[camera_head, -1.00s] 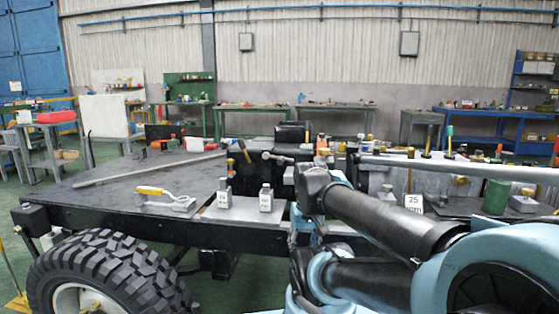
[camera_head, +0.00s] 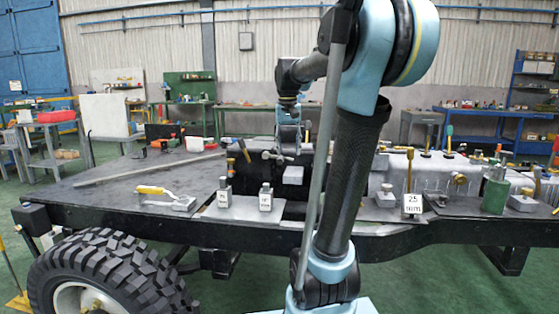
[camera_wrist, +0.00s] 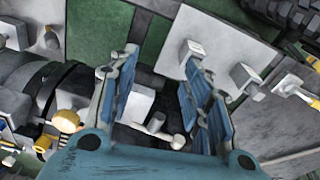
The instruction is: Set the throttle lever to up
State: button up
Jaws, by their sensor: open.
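A grey lever with a round knob (camera_head: 266,155) sits by a pale block (camera_head: 292,175) near the middle of the chassis. It seems to be the throttle lever, though no label for it is readable. Its rod lies close to level in the head view. My gripper (camera_head: 290,150) points down over this spot, partly hiding it. In the wrist view my gripper (camera_wrist: 162,57) is open, its blue fingers spread. The pale block (camera_wrist: 138,102) and the lever's rounded end (camera_wrist: 177,142) show between and below the fingers. I cannot tell whether a finger touches the lever.
Two labelled blocks (camera_head: 265,198) (camera_head: 224,195) stand on a plate left of the gripper. A yellow-handled clamp (camera_head: 155,191) lies further left. A sign reading 25 (camera_head: 412,204) and a green cylinder (camera_head: 494,196) are at right.

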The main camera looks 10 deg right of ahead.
notch_tip(320, 180, up, 8)
jog(key=m, duration=0.2)
send_over(280, 157)
jog(key=a, duration=0.1)
jog(key=shift+g, duration=0.4)
jog(key=f, duration=1.1)
jog(key=d+f, duration=0.1)
jog(key=f, duration=0.5)
jog(key=shift+s+f, duration=0.35)
grip_shut()
